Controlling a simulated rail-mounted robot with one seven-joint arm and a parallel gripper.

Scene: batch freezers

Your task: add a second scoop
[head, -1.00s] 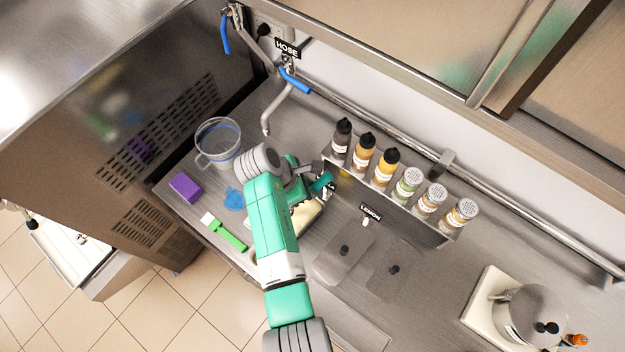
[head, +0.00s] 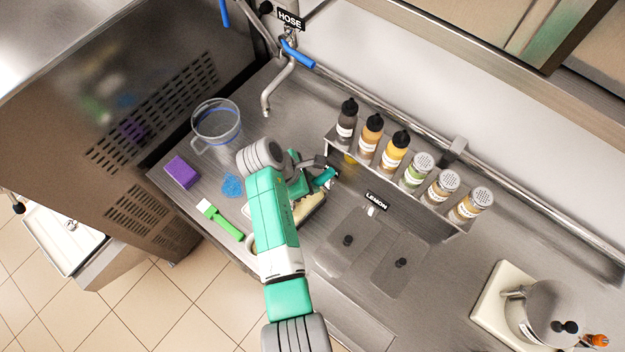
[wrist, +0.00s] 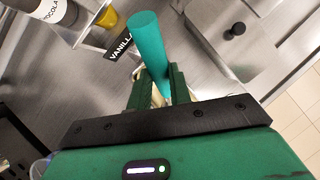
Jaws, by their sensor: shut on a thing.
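My gripper (head: 306,180) is shut on the teal handle (head: 325,177) of a tool, which I take for the scoop. In the wrist view the handle (wrist: 148,48) stands up between the two green fingers (wrist: 153,90). The tool's lower end is hidden behind the fingers and palm. An open tub with pale cream content (head: 309,209) lies under my arm in the head view, partly covered by it. A VANILLA label (wrist: 121,42) shows beside the handle in the wrist view. Whether the scoop's head touches the ice cream or carries any cannot be told.
A lidded well with a LEMON label (head: 377,201) and another lid (head: 401,264) lie to the right. A rack of bottles and shakers (head: 400,170) stands behind. A clear jug (head: 215,126), purple sponge (head: 182,172), blue patch (head: 232,186) and green spatula (head: 220,220) are left.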

